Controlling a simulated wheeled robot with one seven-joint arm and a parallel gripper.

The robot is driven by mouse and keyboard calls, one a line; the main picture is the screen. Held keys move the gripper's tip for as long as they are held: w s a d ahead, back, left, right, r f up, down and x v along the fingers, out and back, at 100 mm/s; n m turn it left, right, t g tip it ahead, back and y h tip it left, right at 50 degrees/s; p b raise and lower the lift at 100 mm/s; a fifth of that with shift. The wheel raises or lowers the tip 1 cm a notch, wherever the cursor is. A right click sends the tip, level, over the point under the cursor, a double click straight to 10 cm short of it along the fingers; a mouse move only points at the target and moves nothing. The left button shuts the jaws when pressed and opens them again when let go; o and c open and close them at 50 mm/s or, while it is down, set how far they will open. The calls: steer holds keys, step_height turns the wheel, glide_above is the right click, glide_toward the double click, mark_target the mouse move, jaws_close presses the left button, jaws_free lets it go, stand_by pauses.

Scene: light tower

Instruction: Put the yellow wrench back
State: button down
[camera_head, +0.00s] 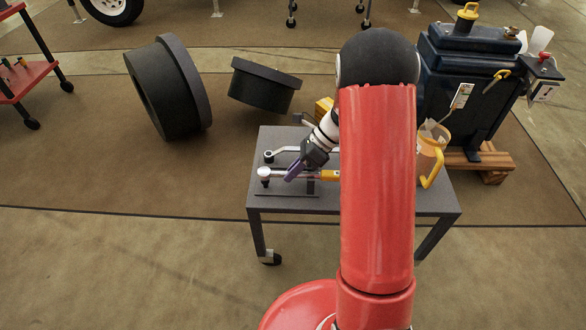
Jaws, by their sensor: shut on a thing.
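The yellow wrench (330,175) lies roughly level over the left part of the grey table (400,205). Its silver shaft runs left from a yellow handle, and my red arm hides the handle's right end. My gripper (293,171) comes down from the upper right, with its purple fingers shut on the wrench's shaft. A dark upright support (311,187) stands just below the shaft; I cannot tell whether the wrench touches it. A second, silver wrench (285,151) lies behind, with its ring end to the left.
A yellow-handled pitcher (432,155) stands at the table's right. A dark tank (470,85) on a wooden pallet (480,160) stands beyond it.

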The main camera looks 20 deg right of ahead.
steer(key=c, duration=1.3)
jaws_free()
steer(key=v, duration=0.7)
steer(key=shift+d+r, duration=0.25)
steer(key=s+a+r+n+t+h, duration=0.2)
steer(key=s+r+n+h, duration=0.1)
steer(key=s+r+n, duration=0.2)
steer(key=s+a+r+n+t+h, duration=0.1)
steer(key=s+r+n, duration=0.4)
steer(key=s+n, duration=0.5)
steer(key=s+a+r+n+t+h, duration=0.2)
steer(key=s+r+n+t+h, duration=0.1)
steer(key=s+n, duration=0.4)
steer(key=shift+s+a+r+n+t+h, duration=0.15)
steer(key=shift+r+n+h, duration=0.15)
steer(key=shift+r+h, duration=0.25)
steer(key=shift+s+a+r+n+t+h, duration=0.2)
steer(key=shift+r+n+h, duration=0.15)
steer(key=shift+r, duration=0.45)
